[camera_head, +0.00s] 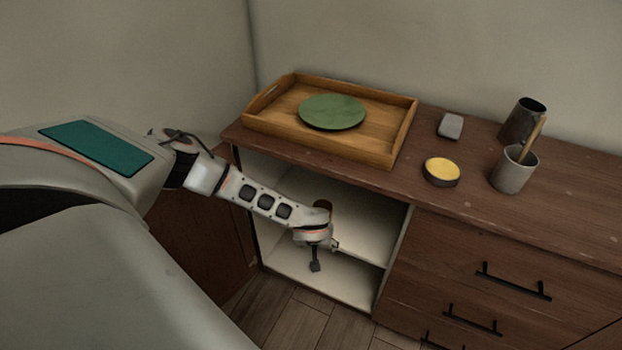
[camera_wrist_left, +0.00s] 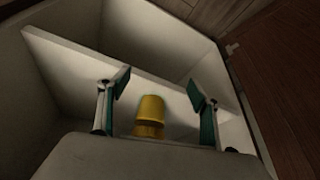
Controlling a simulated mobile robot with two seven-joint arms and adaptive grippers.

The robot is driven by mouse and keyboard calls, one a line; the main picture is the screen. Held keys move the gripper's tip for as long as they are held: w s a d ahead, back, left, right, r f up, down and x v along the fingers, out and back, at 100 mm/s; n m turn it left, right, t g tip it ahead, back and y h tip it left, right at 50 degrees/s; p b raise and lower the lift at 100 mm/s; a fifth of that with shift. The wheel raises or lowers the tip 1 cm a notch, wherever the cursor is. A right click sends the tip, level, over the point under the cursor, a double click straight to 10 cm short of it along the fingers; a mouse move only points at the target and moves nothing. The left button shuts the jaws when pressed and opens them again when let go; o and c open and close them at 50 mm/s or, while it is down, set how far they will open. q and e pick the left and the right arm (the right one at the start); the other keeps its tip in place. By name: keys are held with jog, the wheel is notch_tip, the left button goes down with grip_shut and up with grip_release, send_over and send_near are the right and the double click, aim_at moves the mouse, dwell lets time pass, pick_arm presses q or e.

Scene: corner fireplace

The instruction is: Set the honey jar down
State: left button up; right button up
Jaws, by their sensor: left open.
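The honey jar (camera_wrist_left: 151,108) is a small yellow-gold jar, seen between the two fingers of my left gripper (camera_wrist_left: 160,88) in the left wrist view. The fingers are open, with a gap on each side of the jar. In the head view my left gripper (camera_head: 322,246) is inside the open cabinet, at the front of its white middle shelf (camera_head: 368,228). My right gripper is out of view.
A wooden tray (camera_head: 392,148) with a green plate (camera_head: 332,111) sits on the cabinet top. A yellow-topped round tin (camera_head: 441,172), a grey block (camera_head: 450,125), a grey cup (camera_head: 512,173) and a dark cup (camera_head: 521,121) stand to its right. Drawers with black handles (camera_head: 513,281) adjoin the cabinet.

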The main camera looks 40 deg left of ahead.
pick_arm(q)
jog(key=s+d+n+g+h, duration=0.1)
jog(key=s+d+n+h, duration=0.2)
jog(key=s+d, duration=0.6)
jog(key=s+d+n+g+h, duration=0.2)
jog(key=s+d+h, duration=0.15)
jog(key=d, duration=0.85)
jog(key=s+d+n+g+h, duration=0.1)
jog(key=s+d+n+h, duration=0.2)
jog(key=s+d, duration=0.6)
jog(key=d+r+n+t+h, duration=0.4)
jog(key=d+r+n+h, duration=0.5)
jog(key=d+r+n, duration=0.75)
jog(key=w+a+r+n+t+y, duration=0.2)
jog(key=w+a+n+t+y, duration=0.25)
jog(key=n, duration=0.55)
jog(key=w+a+r+n+t+y, duration=0.1)
jog(key=w+a+r+n+t, duration=0.1)
jog(key=w+a+n+t, duration=0.45)
jog(key=s+a+f+n+g+y, duration=0.2)
jog(key=s+a+f+n+y, duration=0.2)
jog(key=a+n, duration=0.6)
jog(key=s+a+f+n+g+y, duration=0.2)
jog(key=s+a+f+n+y, duration=0.2)
jog(key=s+a+f+n, duration=0.4)
jog(key=shift+a+n+p, duration=0.3)
jog(key=shift+a+n, duration=0.7)
jog(key=shift+n, duration=0.1)
